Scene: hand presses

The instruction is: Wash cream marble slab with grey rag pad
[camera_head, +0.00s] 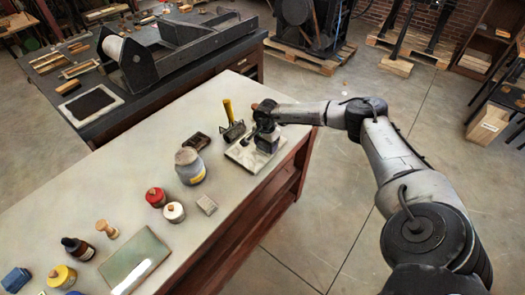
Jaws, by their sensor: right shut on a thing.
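The cream marble slab (246,158) lies flat near the right edge of the pale worktop, partly covered by my right gripper. My right gripper (266,146) points down over the slab's right part, low at its surface. It is shut on what seems to be the grey rag pad, which is mostly hidden under the fingers. I cannot tell whether the pad touches the slab. My left gripper is out of view.
A glass plate (135,260) lies in front.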

